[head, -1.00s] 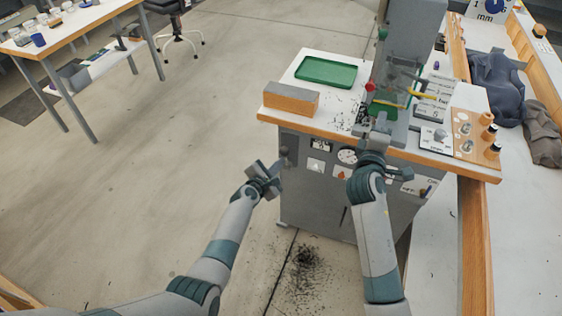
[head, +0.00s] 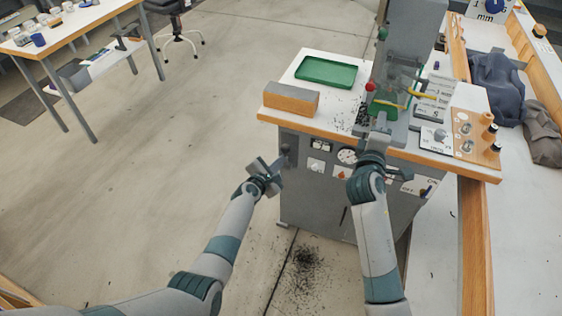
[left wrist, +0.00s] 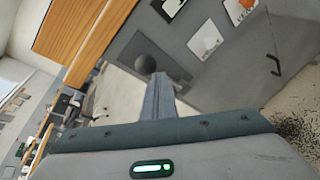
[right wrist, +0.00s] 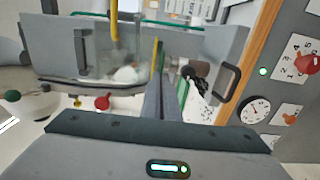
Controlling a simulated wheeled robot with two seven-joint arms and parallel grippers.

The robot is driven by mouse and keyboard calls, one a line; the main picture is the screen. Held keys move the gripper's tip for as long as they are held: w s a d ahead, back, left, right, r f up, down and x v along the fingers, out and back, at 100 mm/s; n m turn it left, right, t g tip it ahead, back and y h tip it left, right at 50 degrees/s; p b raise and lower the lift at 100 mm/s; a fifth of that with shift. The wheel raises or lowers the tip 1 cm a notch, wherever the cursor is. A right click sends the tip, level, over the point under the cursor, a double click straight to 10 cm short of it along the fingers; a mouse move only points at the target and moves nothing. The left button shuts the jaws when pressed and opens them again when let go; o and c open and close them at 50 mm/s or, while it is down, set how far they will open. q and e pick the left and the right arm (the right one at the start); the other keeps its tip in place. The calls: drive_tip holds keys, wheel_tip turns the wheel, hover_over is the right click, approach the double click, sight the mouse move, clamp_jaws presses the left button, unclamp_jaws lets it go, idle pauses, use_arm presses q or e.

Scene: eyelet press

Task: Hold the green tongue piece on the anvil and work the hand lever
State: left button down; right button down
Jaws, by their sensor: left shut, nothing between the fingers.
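The grey press (head: 408,60) stands on the bench, with a red ball knob (head: 370,87) at its left side, also in the right wrist view (right wrist: 103,103). The green tongue piece (head: 383,106) lies low at the front of the press. My right gripper (head: 378,132) is right in front of it and appears shut on its near edge; the fingers hide the grip itself. My left gripper (head: 274,173) is shut and empty, left of the cabinet front and below the bench top. The anvil is mostly hidden by the green piece and my right gripper.
A green tray (head: 326,72) and a brown block (head: 291,98) sit on the bench left of the press. The grey cabinet (head: 315,195) is below. Open floor (head: 150,190) lies to the left.

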use_arm(q)
drive_tip(key=shift+s, duration=0.1)
idle(0.7)
drive_tip(key=shift+s+a+f, duration=0.2)
drive_tip(key=shift+s+f, duration=0.1)
drive_tip(key=shift+s, duration=0.3)
drive_tip(key=shift+s+a+f, duration=0.15)
drive_tip(key=shift+s+f, duration=0.15)
drive_tip(key=shift+s, duration=0.25)
drive_tip(key=shift+s+a+f, duration=0.2)
drive_tip(key=shift+s+f, duration=0.1)
drive_tip(key=shift+s, duration=0.3)
drive_tip(key=shift+s, duration=0.1)
drive_tip(key=shift+s+a+f, duration=0.2)
drive_tip(key=shift+s+f, duration=0.2)
drive_tip(key=shift+s, duration=0.3)
drive_tip(key=shift+s+a+f, duration=0.2)
drive_tip(key=shift+s+f, duration=0.15)
drive_tip(key=shift+s, duration=0.35)
drive_tip(key=shift+s+a+f, duration=0.2)
drive_tip(key=shift+s+f, duration=0.2)
drive_tip(key=shift+s, duration=0.3)
drive_tip(key=v, duration=1.2)
idle(0.3)
